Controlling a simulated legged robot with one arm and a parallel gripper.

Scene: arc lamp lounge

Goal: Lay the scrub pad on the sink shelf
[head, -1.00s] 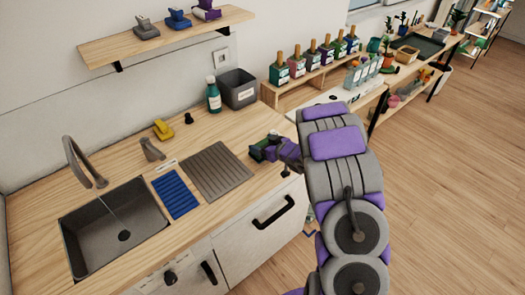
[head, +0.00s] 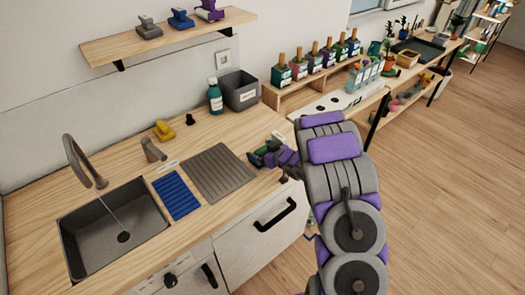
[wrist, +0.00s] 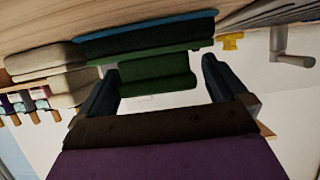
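A green scrub pad (head: 257,158) with a block-like grip stands on the counter (head: 225,125) near its right edge, mostly hidden by my gripper. In the wrist view its green grip (wrist: 155,78) lies between my two fingers, with its wider dark body beyond. My gripper (wrist: 160,85) is open around the grip; small gaps seem to show at the sides, and contact is unclear. The sink shelf (head: 185,42) is on the wall above the sink. Grey (head: 148,28), blue (head: 181,19) and purple (head: 210,11) pads stand on it in a row.
A pale block-like object (wrist: 50,75) stands close beside the green pad. The tap (head: 85,165) rises by the sink (head: 115,228). Floor is free at right.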

